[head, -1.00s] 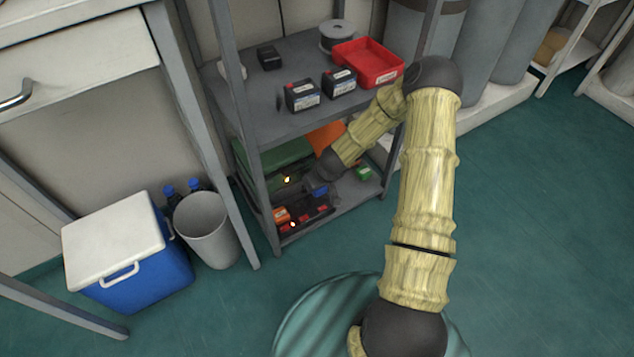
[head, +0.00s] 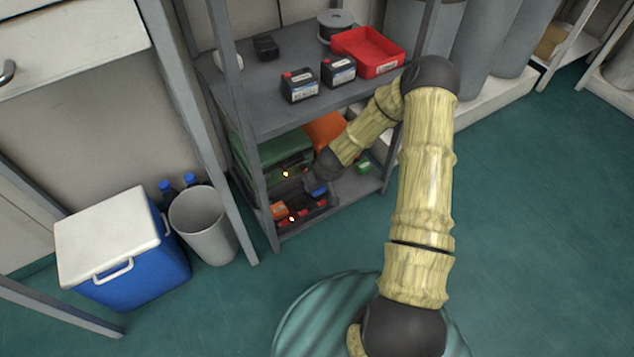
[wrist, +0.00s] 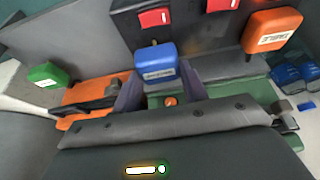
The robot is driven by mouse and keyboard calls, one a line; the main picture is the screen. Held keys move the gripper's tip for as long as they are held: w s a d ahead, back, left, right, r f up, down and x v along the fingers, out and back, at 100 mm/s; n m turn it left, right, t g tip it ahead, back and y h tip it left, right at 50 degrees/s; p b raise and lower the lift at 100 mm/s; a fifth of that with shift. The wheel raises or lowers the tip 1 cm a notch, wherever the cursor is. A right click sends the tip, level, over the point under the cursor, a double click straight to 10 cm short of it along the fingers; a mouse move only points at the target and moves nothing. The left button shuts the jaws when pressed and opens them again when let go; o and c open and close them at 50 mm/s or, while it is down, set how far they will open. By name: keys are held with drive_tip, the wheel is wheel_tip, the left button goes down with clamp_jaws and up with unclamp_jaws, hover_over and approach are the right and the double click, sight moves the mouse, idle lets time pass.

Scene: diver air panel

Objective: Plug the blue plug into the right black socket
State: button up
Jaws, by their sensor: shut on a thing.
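The blue plug (wrist: 155,62) is a small blue block with a white label. My gripper (wrist: 160,92) is shut on it, with a dark finger on each side. The blue plug appears apart from the panel, but the exact gap is unclear. In the head view my gripper (head: 312,183) is inside the lower shelf, with the blue plug (head: 320,191) at its tip. I cannot make out the right black socket.
A green plug (wrist: 47,75) lies off to the left in the wrist view. The upper shelf board (head: 265,110) and the front post (head: 259,190) bound the space.

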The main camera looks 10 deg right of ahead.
drive_tip(key=shift+w+f+b, duration=0.1)
drive_tip(key=shift+w+b, duration=0.05)
drive_tip(key=shift+b, duration=0.55)
drive_tip(key=shift+d+t, duration=0.2)
drive_tip(key=shift+t, duration=0.1)
drive_tip(key=shift+s+a, duration=0.2)
drive_tip(key=shift+a, duration=0.05)
drive_tip(key=shift+d, duration=0.1)
idle(1.1)
drive_tip(key=shift+f+p, duration=0.3)
drive_tip(key=shift+f, duration=0.5)
idle(1.9)
drive_tip(key=o, duration=1.3)
drive_tip(key=shift+c, duration=0.2)
drive_tip(key=p+v, duration=1)
drive_tip(key=v, duration=0.7)
drive_tip(key=shift+s, duration=0.15)
